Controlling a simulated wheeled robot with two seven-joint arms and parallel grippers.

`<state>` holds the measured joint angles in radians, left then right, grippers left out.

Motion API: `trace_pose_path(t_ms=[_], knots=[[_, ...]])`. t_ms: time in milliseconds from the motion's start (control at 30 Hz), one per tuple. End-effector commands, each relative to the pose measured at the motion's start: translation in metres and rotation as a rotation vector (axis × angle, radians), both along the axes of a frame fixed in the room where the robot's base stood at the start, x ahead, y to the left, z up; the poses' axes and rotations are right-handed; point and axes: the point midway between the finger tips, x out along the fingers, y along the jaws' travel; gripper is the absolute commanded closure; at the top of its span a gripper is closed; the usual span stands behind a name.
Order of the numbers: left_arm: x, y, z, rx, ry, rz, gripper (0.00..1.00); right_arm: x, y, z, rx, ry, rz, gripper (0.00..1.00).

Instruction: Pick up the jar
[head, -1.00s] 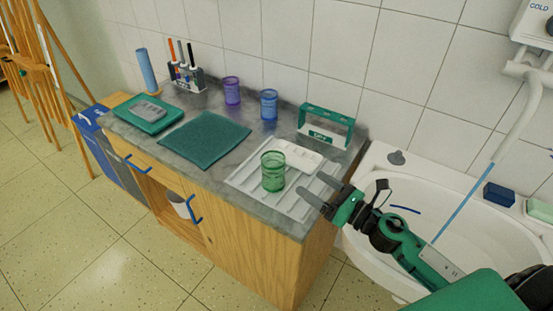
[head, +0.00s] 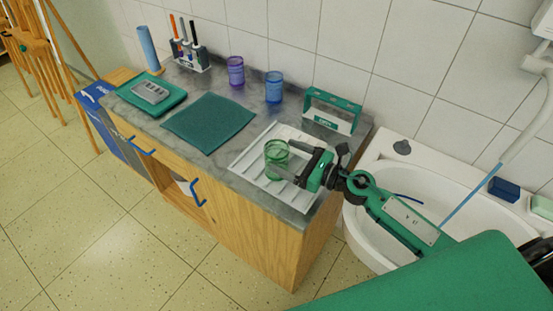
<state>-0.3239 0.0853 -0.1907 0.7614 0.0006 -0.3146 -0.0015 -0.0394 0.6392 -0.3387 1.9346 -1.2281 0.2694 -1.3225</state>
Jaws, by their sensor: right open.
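A green see-through jar (head: 275,152) stands upright on a white ribbed draining tray (head: 252,171) near the front right of the counter. My right gripper (head: 291,160) comes in from the right with its fingers open at the jar. One finger reaches along the jar's far right side and the other is low at its near side. The jar seems to be at or between the fingertips; I cannot tell whether they touch it. A purple jar (head: 235,72) and a blue jar (head: 274,88) stand further back on the counter. My left gripper is not in view.
A green-and-white holder (head: 332,111) stands behind my right gripper. A dark green mat (head: 209,122), a green tray (head: 172,104) and a marker rack (head: 192,62) are to the left.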

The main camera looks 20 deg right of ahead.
Motion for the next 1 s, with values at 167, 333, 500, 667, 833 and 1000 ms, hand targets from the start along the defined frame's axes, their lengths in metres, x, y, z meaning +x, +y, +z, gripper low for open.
trace_pose_path(t_ms=[167, 333, 500, 667, 833, 1000], knots=[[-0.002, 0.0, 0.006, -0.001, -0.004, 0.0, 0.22, 0.007, 0.008, 0.002, 0.001, 0.0, -0.001, 0.17], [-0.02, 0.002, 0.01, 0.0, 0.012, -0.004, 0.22, 0.022, 0.029, 0.002, 0.003, 0.001, 0.0, 0.17], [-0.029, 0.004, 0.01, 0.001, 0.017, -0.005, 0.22, 0.035, 0.04, 0.0, 0.001, 0.0, -0.001, 0.17], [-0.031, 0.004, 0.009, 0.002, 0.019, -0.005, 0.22, 0.037, 0.041, -0.003, -0.001, 0.001, -0.001, 0.17], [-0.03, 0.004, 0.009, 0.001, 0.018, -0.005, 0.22, 0.037, 0.041, -0.002, -0.001, 0.001, -0.001, 0.29], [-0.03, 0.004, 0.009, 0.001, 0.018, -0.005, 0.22, 0.037, 0.041, -0.002, -0.001, 0.001, -0.001, 0.63]])
